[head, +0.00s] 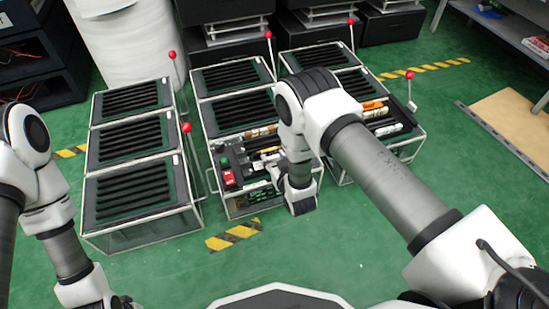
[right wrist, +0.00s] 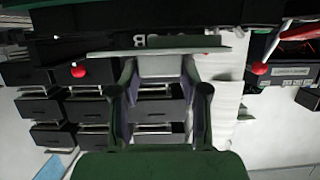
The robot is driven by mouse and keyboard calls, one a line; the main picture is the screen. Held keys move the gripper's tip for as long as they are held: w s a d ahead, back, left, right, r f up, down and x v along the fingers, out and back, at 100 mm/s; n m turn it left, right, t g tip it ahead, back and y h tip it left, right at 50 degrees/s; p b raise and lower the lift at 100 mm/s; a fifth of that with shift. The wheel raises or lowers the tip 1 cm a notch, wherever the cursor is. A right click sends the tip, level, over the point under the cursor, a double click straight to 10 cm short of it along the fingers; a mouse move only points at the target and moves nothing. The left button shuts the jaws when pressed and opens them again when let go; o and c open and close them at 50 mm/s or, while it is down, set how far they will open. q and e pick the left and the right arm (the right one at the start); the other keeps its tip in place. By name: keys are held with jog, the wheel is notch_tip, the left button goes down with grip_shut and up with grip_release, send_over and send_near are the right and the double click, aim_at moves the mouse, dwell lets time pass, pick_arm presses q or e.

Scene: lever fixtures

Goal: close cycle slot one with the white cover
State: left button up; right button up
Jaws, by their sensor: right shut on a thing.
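Three caged fixtures stand on the green floor: the left fixture (head: 128,208), the middle fixture (head: 210,135) and the right fixture (head: 417,138). The left one has dark ribbed panels on top. The middle one's front section has a red switch box (head: 228,177) and several cylinders. My right gripper (head: 277,178) is at this front section, its fingers mostly hidden by my wrist. In the right wrist view it (right wrist: 160,80) is shut on a pale flat piece (right wrist: 160,67). I cannot tell whether this is the white cover. My left gripper (head: 122,302) is partly cut off at the bottom edge.
Levers with red knobs (head: 187,127) rise beside the fixtures, including one at the right fixture (head: 409,75). A white wrapped column (head: 125,45) and dark shelves (head: 40,60) stand behind.

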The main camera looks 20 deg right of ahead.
jog(key=shift+f+b, duration=0.45)
jog(key=shift+f, duration=0.35)
jog(key=o, duration=0.9)
jog(key=v, duration=1.2)
